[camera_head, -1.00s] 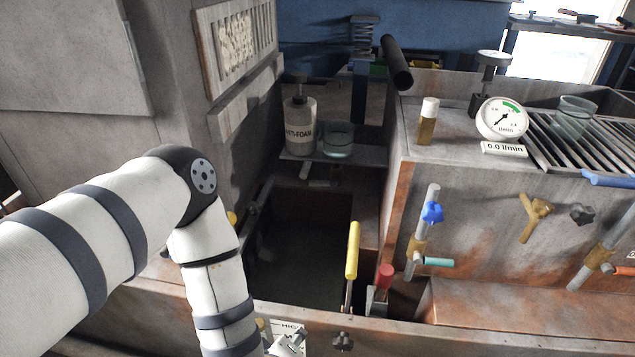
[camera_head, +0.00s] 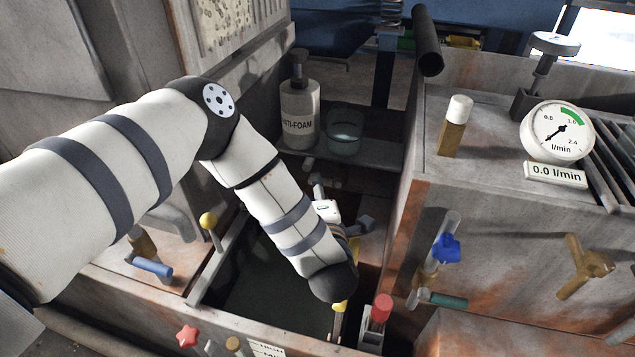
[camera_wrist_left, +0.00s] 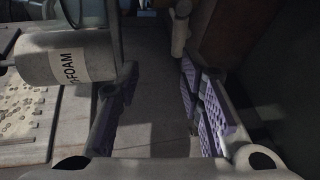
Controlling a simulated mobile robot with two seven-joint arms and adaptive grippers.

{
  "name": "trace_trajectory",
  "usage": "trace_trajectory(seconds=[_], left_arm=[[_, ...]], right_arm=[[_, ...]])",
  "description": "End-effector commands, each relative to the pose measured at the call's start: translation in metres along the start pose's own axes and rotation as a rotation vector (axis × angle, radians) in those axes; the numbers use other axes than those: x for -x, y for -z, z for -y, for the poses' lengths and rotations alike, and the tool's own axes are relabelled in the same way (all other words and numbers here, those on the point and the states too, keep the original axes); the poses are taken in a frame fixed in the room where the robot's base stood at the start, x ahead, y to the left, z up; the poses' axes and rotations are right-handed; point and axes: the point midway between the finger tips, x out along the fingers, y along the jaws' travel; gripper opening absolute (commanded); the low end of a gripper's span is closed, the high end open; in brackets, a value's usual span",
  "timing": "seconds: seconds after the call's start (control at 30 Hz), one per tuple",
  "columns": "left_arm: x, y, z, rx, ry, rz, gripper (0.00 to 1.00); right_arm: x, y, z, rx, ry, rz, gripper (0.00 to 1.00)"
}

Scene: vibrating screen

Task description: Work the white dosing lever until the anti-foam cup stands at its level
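The anti-foam bottle (camera_head: 298,118) stands on a grey shelf (camera_head: 378,150), with the clear anti-foam cup (camera_head: 344,132) to its right. The cup holds some pale liquid; its level mark is too small to read. A small pale piece, apparently the white dosing lever (camera_head: 308,165), shows below the shelf's front edge, partly hidden. My left gripper (camera_head: 342,203) is open in front of and below the shelf. In the left wrist view its fingers (camera_wrist_left: 160,108) are apart with nothing between them. A pale rod (camera_wrist_left: 180,30), possibly the lever, lies beyond them. My right gripper is not in view.
A dark open pit (camera_head: 265,285) lies below my left arm. A yellow-knobbed lever (camera_head: 209,222) and a red-capped lever (camera_head: 381,308) stand at its sides.

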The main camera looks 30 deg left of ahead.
Motion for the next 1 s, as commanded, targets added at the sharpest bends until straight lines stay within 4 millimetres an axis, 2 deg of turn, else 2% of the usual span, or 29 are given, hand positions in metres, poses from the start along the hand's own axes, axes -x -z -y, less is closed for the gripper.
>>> trace_trajectory(seconds=[0.03, 0.07, 0.2, 0.4, 0.73, 0.77, 0.9, 1.0], left_arm=[[-0.004, 0.001, 0.020, -0.006, 0.005, 0.000, 0.35], [-0.005, 0.002, 0.029, -0.007, 0.005, -0.001, 0.35], [-0.042, 0.002, 0.026, 0.001, -0.002, -0.003, 0.35], [-0.074, 0.001, 0.026, -0.002, 0.000, -0.001, 0.35], [-0.081, 0.001, 0.023, -0.002, 0.001, 0.001, 0.35], [-0.081, 0.001, 0.023, -0.002, 0.001, 0.001, 0.30], [-0.080, 0.001, 0.023, -0.002, 0.001, 0.001, 0.00], [-0.080, 0.001, 0.023, -0.002, 0.001, 0.001, 0.00]], right_arm=[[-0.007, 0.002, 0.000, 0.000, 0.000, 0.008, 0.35], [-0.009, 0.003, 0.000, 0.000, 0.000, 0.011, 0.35], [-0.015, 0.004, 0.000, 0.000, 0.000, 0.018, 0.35], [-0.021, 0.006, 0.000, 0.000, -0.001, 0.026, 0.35], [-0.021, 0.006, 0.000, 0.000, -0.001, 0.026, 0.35], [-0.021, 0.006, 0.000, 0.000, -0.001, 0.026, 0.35], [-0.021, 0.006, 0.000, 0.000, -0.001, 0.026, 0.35], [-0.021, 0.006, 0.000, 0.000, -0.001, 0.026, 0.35]])
